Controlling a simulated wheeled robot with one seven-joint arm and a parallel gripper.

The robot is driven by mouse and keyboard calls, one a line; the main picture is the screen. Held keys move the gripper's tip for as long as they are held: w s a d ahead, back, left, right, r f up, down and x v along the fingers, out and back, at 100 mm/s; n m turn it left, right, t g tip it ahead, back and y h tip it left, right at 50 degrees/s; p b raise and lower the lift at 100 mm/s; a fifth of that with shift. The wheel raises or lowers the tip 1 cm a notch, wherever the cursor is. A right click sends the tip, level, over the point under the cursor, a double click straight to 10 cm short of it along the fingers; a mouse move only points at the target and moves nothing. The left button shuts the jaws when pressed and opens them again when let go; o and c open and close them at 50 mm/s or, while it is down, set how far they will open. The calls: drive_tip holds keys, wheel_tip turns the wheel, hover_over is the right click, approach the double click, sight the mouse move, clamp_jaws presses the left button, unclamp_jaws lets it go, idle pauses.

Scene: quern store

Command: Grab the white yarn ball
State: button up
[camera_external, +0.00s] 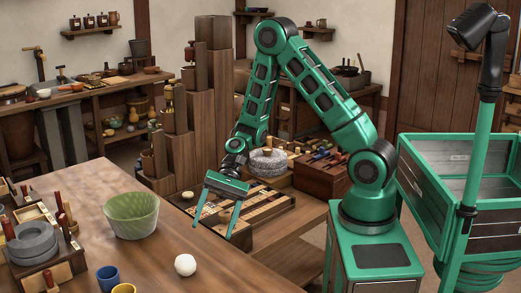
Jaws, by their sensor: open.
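The white yarn ball (185,265) is small and round. It sits by itself on the wooden table (190,225) near the bottom of the view. My gripper (210,231) hangs above and behind the ball, up and to the right of it in the picture, at the end of my green arm. Its two green fingers point down and are spread apart, with nothing between them. The gripper does not touch the ball. Its exact height above the surface behind it is hard to tell.
A pale green bowl (132,215) stands left of the ball. A blue cup (108,278) and a yellow cup (124,289) stand at the front left. A grey stone quern (33,243) with tools is at far left. The table right of the ball looks clear.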

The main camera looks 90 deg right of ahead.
sight(189, 256)
drive_tip(key=shift+w+a+m+t+y, duration=0.25)
drive_tip(key=shift+w+a+m+y, duration=0.1)
drive_tip(key=shift+w+m, duration=0.2)
drive_tip(key=shift+w+a+m+t+y, duration=0.25)
drive_tip(key=shift+w+m+y, duration=0.1)
drive_tip(key=shift+w+m, duration=0.15)
drive_tip(key=shift+w+a, duration=0.1)
drive_tip(key=shift+a, duration=0.1)
drive_tip(key=x, duration=0.4)
drive_tip(key=shift+a+f, duration=0.15)
drive_tip(key=shift+a, duration=0.05)
drive_tip(key=shift+w+x, duration=0.15)
drive_tip(key=shift+x, duration=1.3)
drive_tip(key=shift+w+x, duration=0.15)
drive_tip(key=shift+x, duration=1.3)
drive_tip(key=shift+d, duration=0.1)
drive_tip(key=c, duration=1.1)
